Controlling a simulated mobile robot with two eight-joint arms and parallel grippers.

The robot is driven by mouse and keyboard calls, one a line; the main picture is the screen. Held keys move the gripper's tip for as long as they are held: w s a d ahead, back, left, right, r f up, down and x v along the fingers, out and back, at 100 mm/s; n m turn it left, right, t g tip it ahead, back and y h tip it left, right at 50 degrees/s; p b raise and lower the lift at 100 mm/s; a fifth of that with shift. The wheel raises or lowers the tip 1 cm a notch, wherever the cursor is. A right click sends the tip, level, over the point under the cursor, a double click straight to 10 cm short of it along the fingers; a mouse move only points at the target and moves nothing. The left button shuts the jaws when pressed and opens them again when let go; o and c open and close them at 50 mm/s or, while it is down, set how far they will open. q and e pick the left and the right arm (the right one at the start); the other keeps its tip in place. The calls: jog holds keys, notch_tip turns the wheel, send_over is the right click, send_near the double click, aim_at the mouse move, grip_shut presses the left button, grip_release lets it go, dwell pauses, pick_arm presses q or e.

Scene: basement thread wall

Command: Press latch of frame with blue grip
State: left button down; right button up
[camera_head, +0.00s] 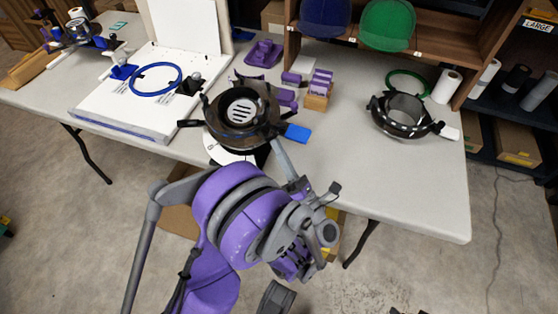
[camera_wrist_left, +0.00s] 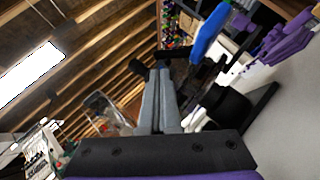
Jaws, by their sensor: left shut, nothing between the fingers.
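The black round frame (camera_head: 240,112) with the blue grip (camera_head: 297,132) stands near the front edge of the table, on a round white base. The blue grip sticks out at its right front. In the left wrist view the blue grip (camera_wrist_left: 208,36) shows beyond and to the right of the fingertips. My left gripper (camera_head: 277,148) is shut and empty, with its grey fingers reaching up to the front of the frame, just left of and below the blue grip. It also shows in the left wrist view (camera_wrist_left: 160,75). I cannot tell whether the fingertips touch the latch. My right gripper is not in view.
A second black frame with a white grip (camera_head: 447,132) stands at the table's right. A white board (camera_head: 95,110) with a blue ring (camera_head: 155,79) is at left. Purple parts (camera_head: 321,80) stand behind the frame. The table (camera_head: 400,190) is clear at front right.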

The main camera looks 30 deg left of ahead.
pick_arm(q)
jog(key=shift+w+r, duration=0.55)
jog(key=shift+r, duration=0.05)
jog(key=shift+r+m+p, duration=0.2)
jog(key=shift+m+p, duration=0.1)
jog(key=shift+p, duration=0.15)
jog(key=shift+s+a+m+t+h, duration=0.1)
jog(key=shift+m+t+h, duration=0.2)
